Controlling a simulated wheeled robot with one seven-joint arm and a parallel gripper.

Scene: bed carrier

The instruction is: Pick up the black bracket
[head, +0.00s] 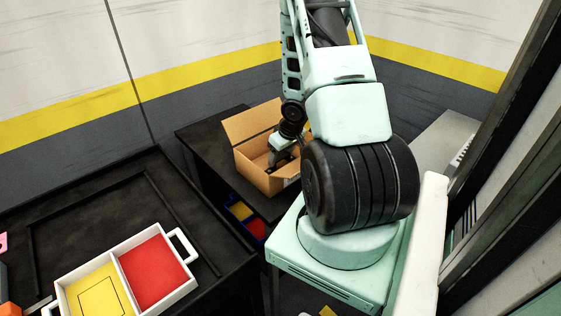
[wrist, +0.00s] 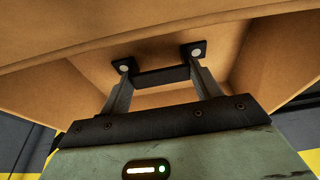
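My gripper (wrist: 160,68) reaches down into an open cardboard box (head: 258,182). The box also fills most of the wrist view (wrist: 150,32). In the wrist view its two grey fingers stand wide apart. The black bracket (wrist: 161,76) shows as a dark bar spanning the gap between the fingertips. Dark square tabs with pale round spots sit at both fingertips; I cannot tell whether they belong to the bracket. I cannot tell whether the fingers press on the bracket or only stand around it. In the head view the box wall and my arm hide most of the bracket and fingertips.
The box stands on a dark table (head: 198,130) with its flaps open. A white tray (head: 181,273) with red and yellow compartments lies on a nearer dark table (head: 95,185). Blue, yellow and red bins (head: 243,213) are low between the tables. The striped wall is behind.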

